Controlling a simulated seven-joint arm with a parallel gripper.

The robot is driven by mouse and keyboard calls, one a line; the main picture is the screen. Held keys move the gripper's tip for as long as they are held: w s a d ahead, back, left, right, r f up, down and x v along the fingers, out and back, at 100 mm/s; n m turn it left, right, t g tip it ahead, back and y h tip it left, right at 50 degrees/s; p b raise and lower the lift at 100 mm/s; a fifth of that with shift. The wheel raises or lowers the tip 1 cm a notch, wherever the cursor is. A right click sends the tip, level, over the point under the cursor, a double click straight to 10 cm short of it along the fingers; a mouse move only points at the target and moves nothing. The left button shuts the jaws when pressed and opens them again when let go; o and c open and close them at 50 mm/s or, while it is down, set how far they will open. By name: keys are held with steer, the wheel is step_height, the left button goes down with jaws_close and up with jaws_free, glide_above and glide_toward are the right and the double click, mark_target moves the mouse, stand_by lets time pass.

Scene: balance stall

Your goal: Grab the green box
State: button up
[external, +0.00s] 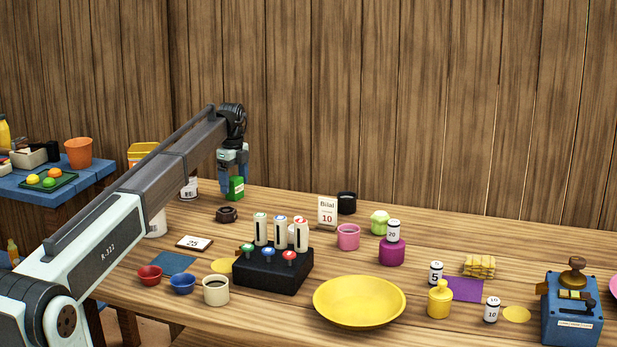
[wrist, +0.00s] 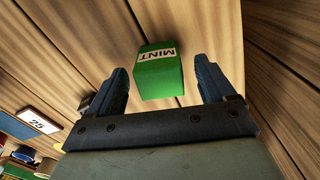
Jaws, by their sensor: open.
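The green box (external: 237,188) stands at the far left part of the wooden table, close to the plank wall. In the wrist view the green box (wrist: 160,74) carries a white label reading MINT. My gripper (external: 233,185) hangs over it from above, with part of the box hidden behind the blue fingers. In the wrist view my gripper (wrist: 162,84) is open, with one finger on each side of the box. I cannot tell whether the box is fully between the fingertips in depth.
The table to the right of the box is clear up to the Bilal sign (external: 327,211).

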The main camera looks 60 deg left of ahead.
steer(key=shift+f, duration=0.15)
steer(key=c, duration=1.1)
